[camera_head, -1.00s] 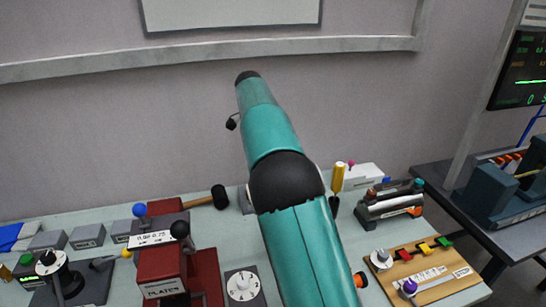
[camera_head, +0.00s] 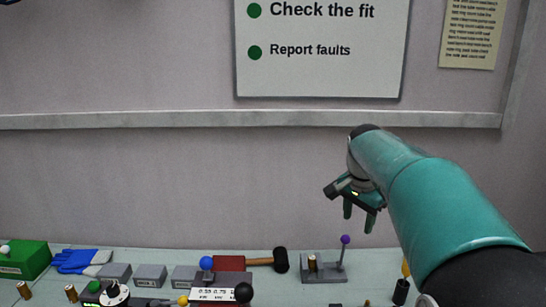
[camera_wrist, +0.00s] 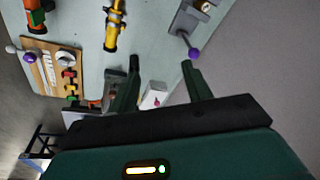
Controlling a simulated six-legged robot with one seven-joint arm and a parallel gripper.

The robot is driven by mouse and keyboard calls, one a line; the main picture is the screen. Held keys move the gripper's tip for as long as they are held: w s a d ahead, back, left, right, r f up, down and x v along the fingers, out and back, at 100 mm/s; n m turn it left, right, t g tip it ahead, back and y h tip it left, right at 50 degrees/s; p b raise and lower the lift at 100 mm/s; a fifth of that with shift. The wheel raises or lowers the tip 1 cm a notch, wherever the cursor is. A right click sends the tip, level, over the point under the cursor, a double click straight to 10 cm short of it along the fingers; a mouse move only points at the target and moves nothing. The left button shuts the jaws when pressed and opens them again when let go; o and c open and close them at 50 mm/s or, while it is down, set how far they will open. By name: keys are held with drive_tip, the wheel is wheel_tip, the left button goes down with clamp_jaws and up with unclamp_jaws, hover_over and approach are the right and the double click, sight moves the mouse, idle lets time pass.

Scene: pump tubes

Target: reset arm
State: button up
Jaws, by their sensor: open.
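My teal arm reaches up from the lower right in the head view, and my gripper (camera_head: 358,216) hangs at its end with its fingers pointing down, above the back of the bench. In the wrist view my gripper (camera_wrist: 160,80) has its two dark green fingers spread wide apart. Nothing is held between the fingers. The bench top (camera_wrist: 150,45) lies below the fingers.
A grey block with a purple-knobbed lever (camera_head: 323,267) stands below my gripper. A hammer (camera_head: 279,260), blue gloves (camera_head: 80,262) and a green box (camera_head: 24,260) lie to the left. A wooden board with coloured levers (camera_wrist: 45,68) shows in the wrist view. The wall is behind.

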drive_tip(key=s+a+f+n+t, duration=0.1)
drive_tip(key=s+f+n, duration=0.1)
drive_tip(key=s, duration=0.7)
drive_tip(key=s+a+f+n+t, duration=0.1)
drive_tip(key=s+n, duration=0.4)
drive_tip(key=s, duration=0.5)
drive_tip(key=s+a+f+n+t+y, duration=0.1)
drive_tip(key=s+a+f+n, duration=0.2)
drive_tip(key=s, duration=0.7)
drive_tip(key=shift+a+f+n, duration=0.25)
drive_tip(key=shift+f+n, duration=0.1)
drive_tip(key=shift+n, duration=0.05)
